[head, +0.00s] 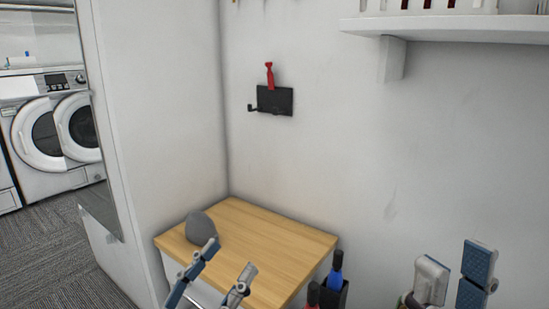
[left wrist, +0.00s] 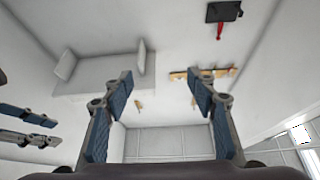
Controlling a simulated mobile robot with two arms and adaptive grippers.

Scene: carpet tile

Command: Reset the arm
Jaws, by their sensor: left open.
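My left gripper (head: 231,256) is open and empty, with its two blue-and-grey fingers apart in front of the wooden top. The lower parts of both arms are cut off by the frame.
A wooden-topped cabinet (head: 275,238) stands in the corner, with a grey rounded object (head: 197,225) on it. Beside it are a blue-topped bottle (head: 336,268) and a red-topped bottle (head: 313,294). A black wall hook (head: 275,101) holds a red item (head: 269,75). A white shelf (head: 450,28) juts out upper right.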

